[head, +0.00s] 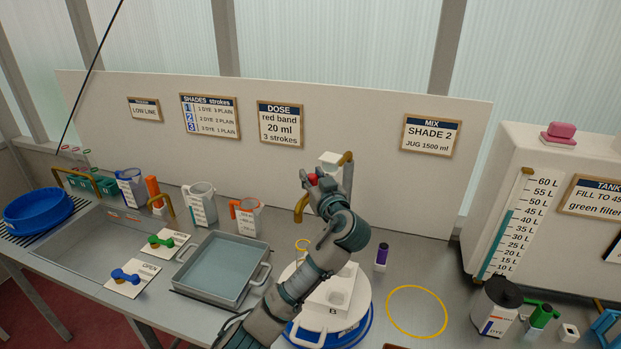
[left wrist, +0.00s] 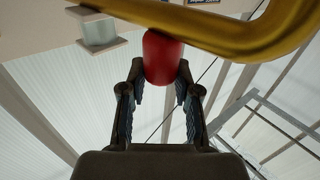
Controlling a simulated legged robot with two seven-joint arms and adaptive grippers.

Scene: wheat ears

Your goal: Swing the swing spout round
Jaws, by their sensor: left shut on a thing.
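The swing spout (head: 301,206) is a brass pipe over the bench, with a bent end reaching down on the left of my gripper. In the left wrist view the brass pipe (left wrist: 215,28) crosses close overhead. A red grip (left wrist: 161,57) hangs at the pipe; it also shows in the head view (head: 312,180). My left gripper (left wrist: 160,85) is shut on the red grip, one finger on each side. In the head view my left gripper (head: 322,187) partly hides the spout. My right gripper is not in view.
A white round vessel (head: 364,297) stands below my arm. A grey tray (head: 222,268) and clear jugs (head: 202,204) are to the left, and a sink (head: 90,245) lies beyond. A purple-capped bottle (head: 382,256) and a yellow ring (head: 417,311) are to the right. A big white tank (head: 510,150) bounds the right.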

